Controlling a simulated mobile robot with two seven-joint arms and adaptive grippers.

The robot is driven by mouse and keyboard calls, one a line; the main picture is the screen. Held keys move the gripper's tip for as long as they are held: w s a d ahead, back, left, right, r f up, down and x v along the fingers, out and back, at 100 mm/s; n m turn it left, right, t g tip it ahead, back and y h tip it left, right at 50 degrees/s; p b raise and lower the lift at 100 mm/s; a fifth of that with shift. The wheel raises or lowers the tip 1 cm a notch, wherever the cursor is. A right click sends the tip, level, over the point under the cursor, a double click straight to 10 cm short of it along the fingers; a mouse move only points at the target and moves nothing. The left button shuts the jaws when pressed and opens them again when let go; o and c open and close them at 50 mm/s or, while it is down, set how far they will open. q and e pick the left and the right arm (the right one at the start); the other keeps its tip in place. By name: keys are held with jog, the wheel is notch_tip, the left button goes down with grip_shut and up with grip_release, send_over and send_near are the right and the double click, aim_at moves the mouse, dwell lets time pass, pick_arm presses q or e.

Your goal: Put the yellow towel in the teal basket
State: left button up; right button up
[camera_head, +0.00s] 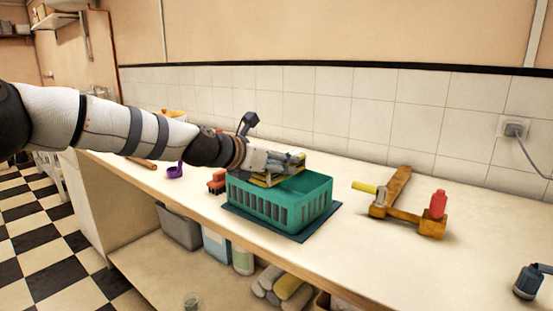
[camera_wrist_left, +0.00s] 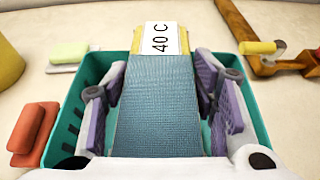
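The towel (camera_wrist_left: 155,105) has yellow ends, a blue-grey textured upper face and a white tag reading "40 C". In the head view its yellow edge (camera_head: 262,182) shows under my left gripper (camera_head: 282,166). The teal basket (camera_head: 283,208) stands on a dark mat on the counter; it also shows around the towel in the left wrist view (camera_wrist_left: 252,118). My right gripper is out of view.
A red block-like object (camera_head: 217,182) lies just left of the basket. A purple cup (camera_head: 175,171) is farther left. Counter between basket and bottle is mostly clear.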

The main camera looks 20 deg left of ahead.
pick_arm(q)
jog(key=shift+o, duration=1.3)
